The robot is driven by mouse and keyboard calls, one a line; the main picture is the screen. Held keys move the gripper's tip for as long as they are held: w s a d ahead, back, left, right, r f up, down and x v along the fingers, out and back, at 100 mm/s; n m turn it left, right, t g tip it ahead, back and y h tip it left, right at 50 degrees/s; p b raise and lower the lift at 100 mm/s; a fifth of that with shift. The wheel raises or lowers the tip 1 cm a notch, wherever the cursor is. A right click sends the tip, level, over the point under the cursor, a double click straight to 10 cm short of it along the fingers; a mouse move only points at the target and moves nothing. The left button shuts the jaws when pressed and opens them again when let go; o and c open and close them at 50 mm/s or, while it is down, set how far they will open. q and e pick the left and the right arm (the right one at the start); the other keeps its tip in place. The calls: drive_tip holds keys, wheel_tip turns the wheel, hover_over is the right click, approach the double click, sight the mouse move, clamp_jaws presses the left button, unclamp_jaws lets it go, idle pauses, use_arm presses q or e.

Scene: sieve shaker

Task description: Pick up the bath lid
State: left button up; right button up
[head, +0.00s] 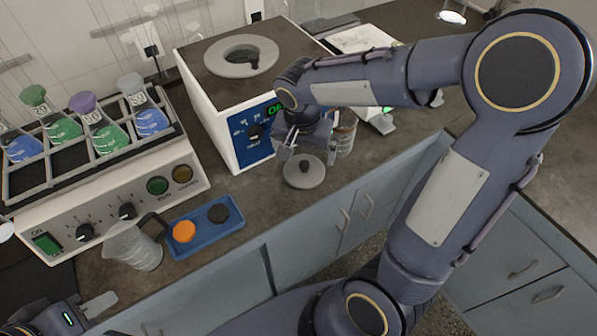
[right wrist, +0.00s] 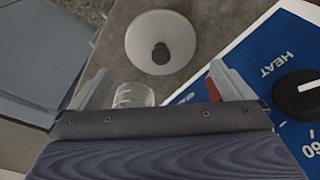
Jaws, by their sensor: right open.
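The bath lid (head: 304,172) is a light grey round disc with a dark knob on top. It lies flat on the counter in front of the heating bath (head: 250,135). In the right wrist view the lid (right wrist: 180,50) shows whole, just beyond the fingertips. My right gripper (head: 303,150) is open and empty, above the lid and apart from it; its two fingers show spread in the right wrist view (right wrist: 160,82). My left gripper (head: 92,306) is at the lower left, far from the lid; its finger opening is unclear.
The bath has a ring-shaped opening (head: 241,56) on top. A glass beaker (head: 346,131) stands right of my right gripper. At left are a shaker (head: 120,200) holding several flasks, a clear jug (head: 135,247) and a blue tray (head: 233,226). The counter's front edge is close to the lid.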

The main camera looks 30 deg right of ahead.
sight(304, 163)
drive_tip(key=f, duration=0.6)
drive_tip(key=shift+w+d+f, duration=0.15)
drive_tip(key=shift+w+d, duration=0.1)
drive_tip(key=shift+w, duration=0.15)
drive_tip(key=shift+c, duration=0.4)
drive_tip(key=c, duration=0.6)
drive_tip(key=shift+r, duration=0.2)
